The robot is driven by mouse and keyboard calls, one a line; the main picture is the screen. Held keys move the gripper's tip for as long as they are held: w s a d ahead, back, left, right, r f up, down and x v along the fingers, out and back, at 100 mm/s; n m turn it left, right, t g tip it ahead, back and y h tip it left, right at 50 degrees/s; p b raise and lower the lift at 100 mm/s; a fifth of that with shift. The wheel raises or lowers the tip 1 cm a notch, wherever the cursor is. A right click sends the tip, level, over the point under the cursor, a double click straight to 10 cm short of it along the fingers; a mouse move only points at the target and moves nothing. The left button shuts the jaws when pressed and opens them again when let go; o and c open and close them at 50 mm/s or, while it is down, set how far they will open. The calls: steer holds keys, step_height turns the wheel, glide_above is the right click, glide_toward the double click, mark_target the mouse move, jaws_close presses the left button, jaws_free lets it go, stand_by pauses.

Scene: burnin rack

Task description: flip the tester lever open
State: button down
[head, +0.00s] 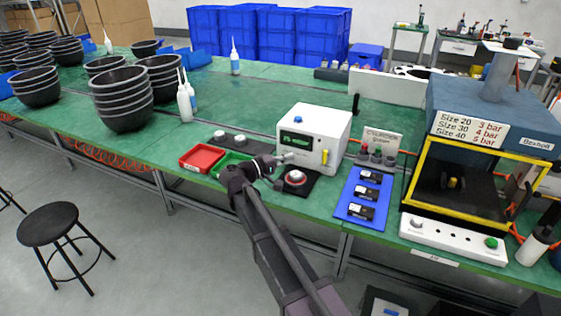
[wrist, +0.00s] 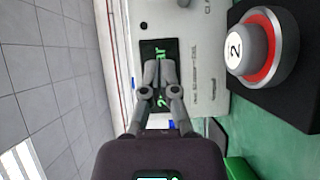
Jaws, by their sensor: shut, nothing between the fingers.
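The tester (head: 314,125) is a white box on the green bench, with a dark display on its front and a blue knob on top. A short upright yellow lever (head: 324,157) sits at the right of its front face. My gripper (head: 284,157) is shut and empty, in front of the tester's lower front, left of the lever. In the wrist view my gripper's (wrist: 160,66) closed fingers overlap the tester's dark display with green text; the white tester face (wrist: 208,70) shows beside it. Whether the fingers touch it I cannot tell. The lever is not visible in the wrist view.
A red-ringed button (head: 295,176) on a black base stands before the tester; it also shows in the wrist view (wrist: 262,48). Red (head: 201,158) and green trays lie left. A blue mat (head: 345,210) with dark modules and a yellow-framed press (head: 480,150) stand right.

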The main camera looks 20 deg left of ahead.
mark_target(326, 155)
steer(key=x, duration=0.5)
steer(key=shift+w+d, duration=0.15)
steer(key=shift+w, duration=0.05)
steer(key=shift+d, duration=1.15)
steer(key=shift+w+d, duration=0.15)
steer(key=shift+d, duration=0.65)
steer(key=shift+d, duration=0.15)
steer(key=shift+m+p, duration=0.3)
